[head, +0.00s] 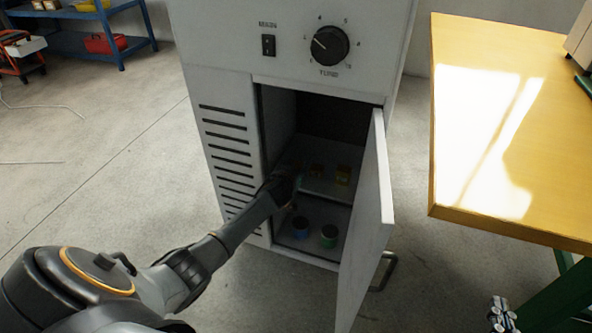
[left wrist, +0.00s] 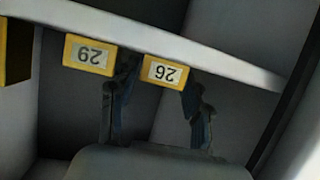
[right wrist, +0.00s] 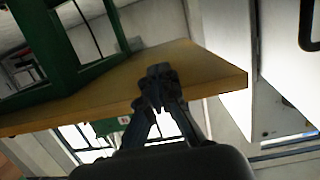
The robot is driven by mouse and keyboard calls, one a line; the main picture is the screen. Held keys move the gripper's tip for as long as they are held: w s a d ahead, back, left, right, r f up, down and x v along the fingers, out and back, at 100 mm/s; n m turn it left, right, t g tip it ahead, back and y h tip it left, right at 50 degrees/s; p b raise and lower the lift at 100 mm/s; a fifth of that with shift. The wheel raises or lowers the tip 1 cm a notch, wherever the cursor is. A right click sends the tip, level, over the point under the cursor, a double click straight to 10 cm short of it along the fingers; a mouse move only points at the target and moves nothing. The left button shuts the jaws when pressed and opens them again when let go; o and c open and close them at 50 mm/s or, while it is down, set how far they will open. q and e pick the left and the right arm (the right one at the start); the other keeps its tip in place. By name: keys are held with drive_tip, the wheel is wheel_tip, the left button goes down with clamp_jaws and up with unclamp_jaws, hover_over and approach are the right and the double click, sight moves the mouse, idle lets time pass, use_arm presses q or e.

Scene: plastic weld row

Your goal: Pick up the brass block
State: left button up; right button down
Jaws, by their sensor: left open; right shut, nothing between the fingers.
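In the left wrist view, upside down, one yellow-framed block marked 26 (left wrist: 165,72) shows between the fingertips of my left gripper (left wrist: 160,82). Another marked 29 (left wrist: 90,54) is beside it, and a darker yellow-brown piece (left wrist: 16,50) is cut off at the left edge. I cannot tell which is the brass block. My left gripper is open, inside the cabinet. My right gripper (right wrist: 160,72) is shut and empty, low by the wooden table (head: 470,195).
The cabinet door (head: 366,220) stands open to the right of my left arm. The shelf edge (left wrist: 215,58) is close to the left fingers. The vented panel (head: 226,150) bounds the opening's left.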

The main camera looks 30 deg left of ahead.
use_arm(q)
drive_tip(key=shift+w+a+f, duration=0.2)
drive_tip(key=shift+w, duration=0.2)
drive_tip(key=c, duration=0.9)
drive_tip(key=shift+r, duration=0.1)
clamp_jaws()
use_arm(e)
drive_tip(key=shift+w+a+r+t, duration=0.15)
drive_tip(key=shift+r+t, duration=0.2)
drive_tip(key=shift+r, duration=0.2)
drive_tip(key=shift+w+a+r+t, duration=0.1)
drive_tip(key=shift+w+r+t, duration=0.05)
drive_tip(key=shift+r+t, duration=0.3)
use_arm(q)
drive_tip(key=shift+r, duration=0.1)
